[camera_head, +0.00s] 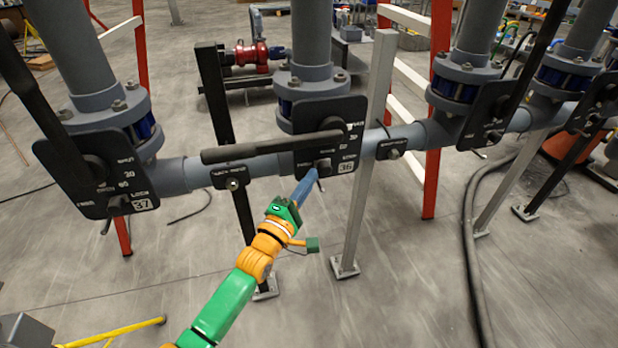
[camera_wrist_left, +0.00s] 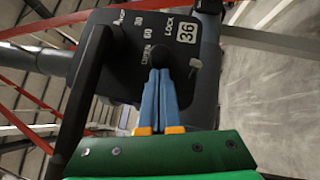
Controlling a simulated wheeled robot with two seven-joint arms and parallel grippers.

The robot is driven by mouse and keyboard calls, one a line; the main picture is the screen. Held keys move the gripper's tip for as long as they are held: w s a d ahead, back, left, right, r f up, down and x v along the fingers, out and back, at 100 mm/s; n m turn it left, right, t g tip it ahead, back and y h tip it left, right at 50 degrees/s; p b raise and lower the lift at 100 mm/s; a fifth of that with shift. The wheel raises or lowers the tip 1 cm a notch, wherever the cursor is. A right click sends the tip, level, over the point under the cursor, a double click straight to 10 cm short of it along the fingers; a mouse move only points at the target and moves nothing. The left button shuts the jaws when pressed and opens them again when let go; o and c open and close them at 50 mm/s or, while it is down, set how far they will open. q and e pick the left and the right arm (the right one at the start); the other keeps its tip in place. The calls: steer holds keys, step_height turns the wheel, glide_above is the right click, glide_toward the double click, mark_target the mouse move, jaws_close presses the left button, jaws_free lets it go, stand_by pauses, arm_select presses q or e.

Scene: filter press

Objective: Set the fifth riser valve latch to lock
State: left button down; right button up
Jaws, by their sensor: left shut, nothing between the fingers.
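The valve plate marked 36 (camera_head: 357,112) is black, with small white lettering. It also shows in the wrist view (camera_wrist_left: 122,65), where LOCK is printed beside the number. A small dark latch knob (camera_head: 323,165) sits low on this plate; its setting cannot be told. The valve's long black lever (camera_head: 265,148) lies about level, reaching left. My left gripper (camera_head: 314,177) has its blue fingers shut and empty, tips at the knob from below. In the wrist view the fingertips (camera_wrist_left: 160,72) overlap the knob; contact cannot be told. My right gripper is out of view.
Plate 37 (camera_head: 120,180) is at the left, with its lever raised; more valve plates (camera_head: 487,115) line the pipe to the right. A grey post (camera_head: 368,150) stands just right of plate 36. A dark hose (camera_head: 470,240) lies right. The floor in front is mostly open.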

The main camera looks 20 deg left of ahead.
mark_target(324, 175)
arm_select(q)
steer(key=shift+w+d+b, duration=0.3)
steer(key=shift+w+d, duration=0.15)
steer(key=shift+d, duration=0.2)
steer(key=shift+w+d+b, duration=0.3)
steer(key=shift+w+d, duration=0.15)
steer(key=shift+d, duration=0.2)
steer(key=shift+f, duration=0.1)
